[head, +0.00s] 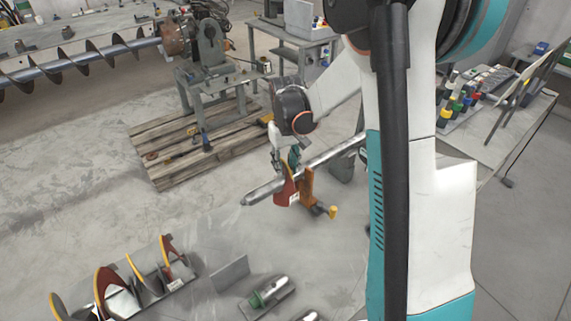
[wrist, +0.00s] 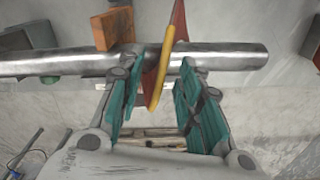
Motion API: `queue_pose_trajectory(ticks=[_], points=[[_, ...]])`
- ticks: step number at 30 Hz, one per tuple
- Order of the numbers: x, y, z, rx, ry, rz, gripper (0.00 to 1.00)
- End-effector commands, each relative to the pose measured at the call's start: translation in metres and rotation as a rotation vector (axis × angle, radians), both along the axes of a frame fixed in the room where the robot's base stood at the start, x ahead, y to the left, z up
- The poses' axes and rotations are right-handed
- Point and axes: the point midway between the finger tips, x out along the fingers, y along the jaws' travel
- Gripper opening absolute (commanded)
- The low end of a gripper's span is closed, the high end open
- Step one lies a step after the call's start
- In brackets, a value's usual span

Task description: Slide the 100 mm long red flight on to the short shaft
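The short shaft (head: 263,190) is a bare steel bar with its free end at the lower left in the head view. In the wrist view the shaft (wrist: 235,55) runs level across the top, free end at right. A red flight with a yellow edge (wrist: 166,60) crosses the shaft and appears to be around it; it also shows in the head view (head: 286,193). Its length mark is not readable. My gripper (wrist: 155,75) is open, its teal fingers on either side of the flight, with visible gaps. In the head view my gripper (head: 287,160) is above the shaft.
An orange block (wrist: 113,28) is at the shaft beside the flight, away from the free end. Several more flights (head: 105,288) stand in a rack at the lower left. A long auger (head: 75,68) and a wooden pallet (head: 165,165) are behind. A side table (head: 500,130) holds coloured items.

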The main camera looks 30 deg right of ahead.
Motion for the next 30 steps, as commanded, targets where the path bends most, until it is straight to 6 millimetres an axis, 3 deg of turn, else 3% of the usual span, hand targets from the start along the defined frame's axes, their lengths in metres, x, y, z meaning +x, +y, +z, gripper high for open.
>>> queue_pose_trajectory(ticks=[7,21,30], points=[[0.0,0.0,0.01,0.0,0.0,0.0,0.33],[0.0,0.0,0.097,0.0,0.0,0.0,0.33],[0.0,0.0,0.119,0.0,0.0,0.0,0.33]])
